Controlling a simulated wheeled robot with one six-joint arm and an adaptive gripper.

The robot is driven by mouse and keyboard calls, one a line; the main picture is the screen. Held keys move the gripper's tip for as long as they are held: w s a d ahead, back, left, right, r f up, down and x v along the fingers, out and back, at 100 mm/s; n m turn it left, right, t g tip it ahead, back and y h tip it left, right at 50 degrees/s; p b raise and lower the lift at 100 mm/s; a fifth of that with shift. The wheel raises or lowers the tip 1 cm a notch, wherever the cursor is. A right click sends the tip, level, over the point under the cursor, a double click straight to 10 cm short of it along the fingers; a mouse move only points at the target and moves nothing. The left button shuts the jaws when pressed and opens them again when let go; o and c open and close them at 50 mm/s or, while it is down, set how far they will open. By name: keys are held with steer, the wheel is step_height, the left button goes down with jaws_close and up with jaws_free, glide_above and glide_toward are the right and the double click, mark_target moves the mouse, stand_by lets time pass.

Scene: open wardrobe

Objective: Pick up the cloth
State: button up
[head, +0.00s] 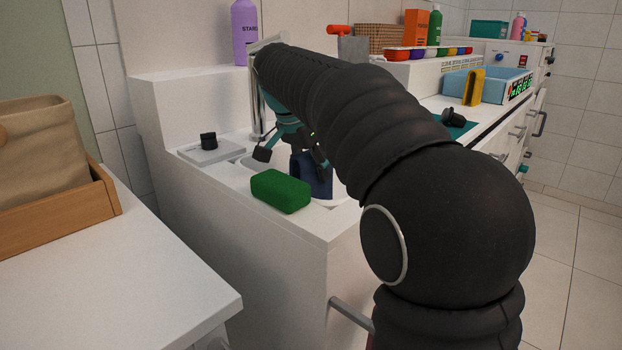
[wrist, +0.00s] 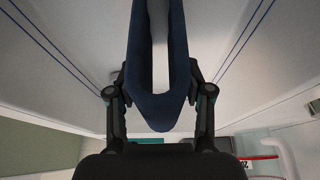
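A dark blue cloth (head: 314,178) hangs in folds at the sink basin, behind the green sponge. In the wrist view the cloth (wrist: 160,112) shows as a long narrow U, with a pale strip between its two sides. My gripper (head: 290,152) is over the basin by the cloth, with its fingers spread. In the wrist view one finger of my gripper (wrist: 159,85) stands on each side of the cloth. Whether either finger touches it I cannot tell. My arm hides part of the cloth and basin in the head view.
A green sponge (head: 281,191) lies on the counter's front edge. A purple bottle (head: 245,32) stands on the ledge behind. A black knob-like item (head: 208,141) sits on a pale block at left. A wooden box (head: 100,193) with a beige bag is at far left.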

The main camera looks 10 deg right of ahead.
jaws_close()
steer(key=shift+r, duration=0.1)
steer(key=shift+r, duration=0.6)
steer(key=s+d, duration=0.1)
steer(key=s, duration=0.1)
steer(key=s+d, duration=0.2)
steer(key=s+d+b, duration=0.1)
steer(key=s, duration=0.2)
steer(key=shift+d+f, duration=0.1)
steer(key=shift+d, duration=0.25)
step_height(320, 180, up, 14)
steer(key=p, duration=0.3)
steer(key=shift+a+p, duration=0.2)
steer(key=shift+p, duration=0.1)
